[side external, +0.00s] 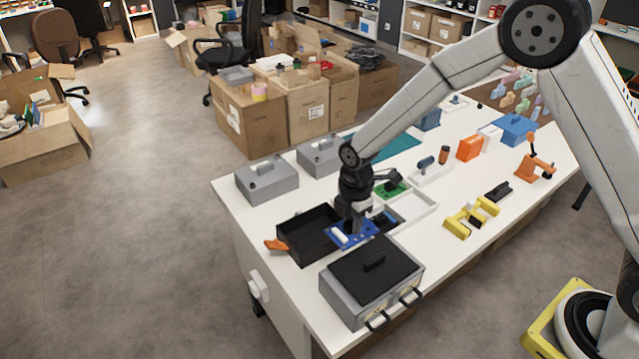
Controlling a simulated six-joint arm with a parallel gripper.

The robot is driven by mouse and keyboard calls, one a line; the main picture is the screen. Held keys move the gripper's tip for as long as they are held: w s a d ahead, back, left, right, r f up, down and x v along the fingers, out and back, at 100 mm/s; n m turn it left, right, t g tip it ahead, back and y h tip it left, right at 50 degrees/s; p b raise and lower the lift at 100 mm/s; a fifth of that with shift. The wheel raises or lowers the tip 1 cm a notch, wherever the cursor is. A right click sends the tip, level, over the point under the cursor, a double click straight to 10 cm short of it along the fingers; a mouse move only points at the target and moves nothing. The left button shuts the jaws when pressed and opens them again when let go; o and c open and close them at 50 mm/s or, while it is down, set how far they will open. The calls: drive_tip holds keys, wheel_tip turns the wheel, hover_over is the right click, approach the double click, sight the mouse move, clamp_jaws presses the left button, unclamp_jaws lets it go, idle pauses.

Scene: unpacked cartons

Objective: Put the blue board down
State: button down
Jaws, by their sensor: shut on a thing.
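The blue board (362,231) is a flat blue plate with a white cylindrical part on its left side. It is at the front middle of the white table (320,319), between a black open bin and a grey box. My gripper (355,222) points down over the board and is shut on it. The fingertips are small and partly hidden by the wrist. I cannot tell whether the board touches the surface below it.
The black bin (300,240) with an orange handle is left of the board. The grey box with black lid (374,268) stands in front. A white tray (420,213) and green board (391,190) lie behind.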

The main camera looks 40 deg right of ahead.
drive_tip(key=w+a+f, duration=0.1)
drive_tip(key=w+f, duration=0.2)
drive_tip(key=w, duration=0.4)
hover_over(315, 239)
drive_tip(key=shift+s+f, duration=0.2)
drive_tip(key=shift+f, duration=2.6)
drive_tip(key=shift+w+a+f, duration=0.1)
drive_tip(key=shift+w+f, duration=0.05)
drive_tip(key=shift+f, duration=1.6)
drive_tip(key=shift+f, duration=0.1)
drive_tip(key=shift+c, duration=2.4)
unclamp_jaws()
